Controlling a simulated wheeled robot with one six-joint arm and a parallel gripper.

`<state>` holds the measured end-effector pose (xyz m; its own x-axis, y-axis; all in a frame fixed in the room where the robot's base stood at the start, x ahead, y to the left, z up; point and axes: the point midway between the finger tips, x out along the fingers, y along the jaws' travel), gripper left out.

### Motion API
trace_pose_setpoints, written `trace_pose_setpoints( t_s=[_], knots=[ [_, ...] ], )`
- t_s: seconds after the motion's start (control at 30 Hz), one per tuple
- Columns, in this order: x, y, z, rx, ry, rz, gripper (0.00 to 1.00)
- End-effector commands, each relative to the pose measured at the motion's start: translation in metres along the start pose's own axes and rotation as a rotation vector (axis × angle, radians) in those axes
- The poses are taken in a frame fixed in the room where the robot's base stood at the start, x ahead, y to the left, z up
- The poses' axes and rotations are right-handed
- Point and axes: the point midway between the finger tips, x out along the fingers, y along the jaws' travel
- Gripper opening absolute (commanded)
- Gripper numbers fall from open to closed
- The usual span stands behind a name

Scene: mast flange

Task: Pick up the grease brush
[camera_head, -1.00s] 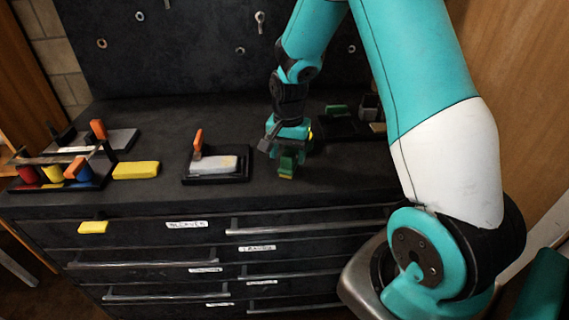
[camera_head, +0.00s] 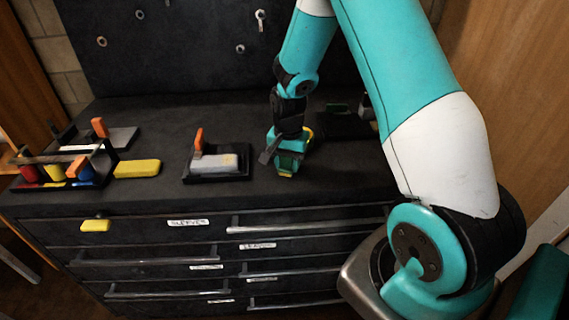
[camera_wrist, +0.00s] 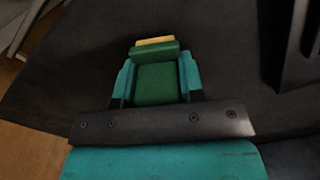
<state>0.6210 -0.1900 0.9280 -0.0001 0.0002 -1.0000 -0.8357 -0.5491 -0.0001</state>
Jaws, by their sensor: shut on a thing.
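The grease brush is a green block with a yellow end. It shows in the wrist view (camera_wrist: 157,86) between the two teal fingers. In the head view only a little of the brush (camera_head: 285,175) shows, near the front edge of the dark bench top, under my gripper. My gripper (camera_head: 287,161) is low over the bench and shut on the brush, with a finger on each side of the green block. My gripper and wrist hide most of the brush in the head view. I cannot tell whether the brush still touches the bench.
Left of my gripper is a black tray (camera_head: 218,178) with a grey block and an orange upright. Further left are a yellow block (camera_head: 137,168) and a rack (camera_head: 62,184) with coloured pieces. A dark holder (camera_head: 345,127) stands behind my gripper. Bench between tray and gripper is clear.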

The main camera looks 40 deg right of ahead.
Motion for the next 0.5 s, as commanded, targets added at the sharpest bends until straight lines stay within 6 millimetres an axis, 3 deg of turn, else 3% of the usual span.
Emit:
trace_pose_setpoints(
  t_s=[0.27,0.37,0.5],
  knots=[
    [-0.020,-0.001,-0.001,0.000,0.004,-0.003,0.07],
    [-0.042,-0.001,-0.001,0.000,0.006,-0.005,0.07],
    [-0.086,-0.001,-0.001,0.000,0.008,-0.008,0.07]
  ],
)
